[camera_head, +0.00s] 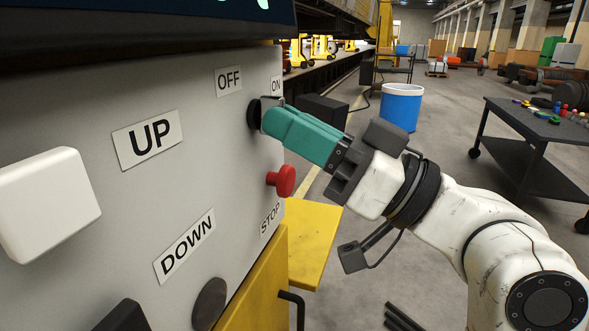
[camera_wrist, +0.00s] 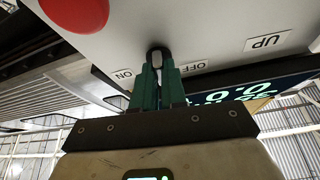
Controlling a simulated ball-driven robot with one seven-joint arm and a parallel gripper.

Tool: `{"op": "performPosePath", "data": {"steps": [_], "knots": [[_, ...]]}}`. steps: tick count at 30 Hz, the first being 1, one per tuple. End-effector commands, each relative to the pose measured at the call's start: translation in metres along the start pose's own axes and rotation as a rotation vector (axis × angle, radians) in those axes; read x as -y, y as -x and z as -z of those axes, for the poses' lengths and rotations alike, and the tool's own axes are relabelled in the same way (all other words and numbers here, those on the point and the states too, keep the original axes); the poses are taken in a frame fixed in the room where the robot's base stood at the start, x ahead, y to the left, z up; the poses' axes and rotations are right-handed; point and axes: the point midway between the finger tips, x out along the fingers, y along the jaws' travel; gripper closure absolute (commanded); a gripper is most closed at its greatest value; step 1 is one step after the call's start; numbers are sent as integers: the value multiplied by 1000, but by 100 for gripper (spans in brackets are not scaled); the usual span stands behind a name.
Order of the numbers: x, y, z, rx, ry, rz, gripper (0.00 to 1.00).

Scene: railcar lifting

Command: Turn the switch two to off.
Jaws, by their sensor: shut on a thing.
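The rotary switch (camera_head: 254,114) is a black knob with a grey handle on the grey control panel, just below the OFF label (camera_head: 228,80) and the ON label (camera_head: 276,85). My gripper (camera_head: 268,119) has teal fingers and is shut on the switch handle. In the wrist view the fingers (camera_wrist: 157,75) close around the switch (camera_wrist: 156,56), between the ON label (camera_wrist: 123,74) and the OFF label (camera_wrist: 194,66). The fingers partly hide the handle, and I cannot tell exactly which label it points to.
A red STOP button (camera_head: 282,181) sticks out just below my gripper. A large white button (camera_head: 48,203) sits at the left by the UP label (camera_head: 147,139). A yellow plate (camera_head: 313,240) juts out below. A blue bin (camera_head: 401,107) and black cart (camera_head: 535,145) stand on the floor beyond.

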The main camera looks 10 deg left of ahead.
Motion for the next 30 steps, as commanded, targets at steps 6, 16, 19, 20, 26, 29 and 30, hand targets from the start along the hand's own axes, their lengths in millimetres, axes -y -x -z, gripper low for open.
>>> {"op": "performPosePath", "data": {"steps": [6,16,19,20,26,29,30], "knots": [[-2,2,-5,3,77,32,100],[-2,0,-2,5,122,50,100],[-2,0,-2,5,125,51,100],[-2,0,-2,5,125,51,100],[-2,0,-1,5,125,51,100],[-2,0,-1,4,125,51,83],[-2,0,-1,4,125,51,79]]}}
